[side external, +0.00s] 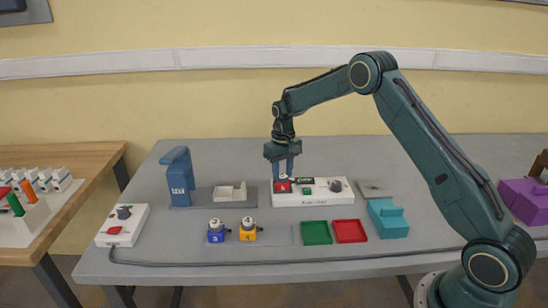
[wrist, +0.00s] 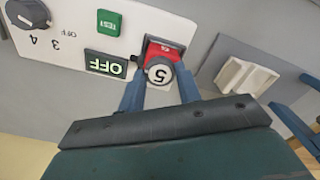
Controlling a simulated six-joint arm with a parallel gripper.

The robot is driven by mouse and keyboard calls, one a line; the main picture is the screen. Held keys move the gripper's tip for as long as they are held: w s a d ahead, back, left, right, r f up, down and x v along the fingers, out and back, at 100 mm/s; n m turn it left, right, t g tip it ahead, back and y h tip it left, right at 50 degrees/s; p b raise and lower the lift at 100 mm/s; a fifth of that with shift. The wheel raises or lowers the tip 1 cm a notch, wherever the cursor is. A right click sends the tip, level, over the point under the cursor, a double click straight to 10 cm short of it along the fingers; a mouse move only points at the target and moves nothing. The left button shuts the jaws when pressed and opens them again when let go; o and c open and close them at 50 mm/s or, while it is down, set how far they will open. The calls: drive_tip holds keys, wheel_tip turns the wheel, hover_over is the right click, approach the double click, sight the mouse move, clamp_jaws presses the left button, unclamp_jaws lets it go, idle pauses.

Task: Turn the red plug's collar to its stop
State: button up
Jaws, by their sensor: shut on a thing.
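The red plug (side external: 282,187) sits at the left end of the white socket box (side external: 312,197), below my gripper (side external: 284,165). My gripper (wrist: 161,78) is shut on this collar, with one blue finger on each side. The lower part of the plug is partly hidden by the collar and fingers. The box's display (wrist: 105,63) reads OFF. A green TEST button (wrist: 109,22) and a grey dial (wrist: 28,13) are also on the box.
A blue plug (side external: 216,232) and a yellow plug (side external: 249,230) stand in front. A green tray (side external: 315,232), a red tray (side external: 350,231) and a teal block (side external: 388,220) are front right. A blue stand (side external: 179,178) and a second white box (side external: 122,226) with a cable are left.

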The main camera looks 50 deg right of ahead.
drive_tip(key=shift+n, duration=1)
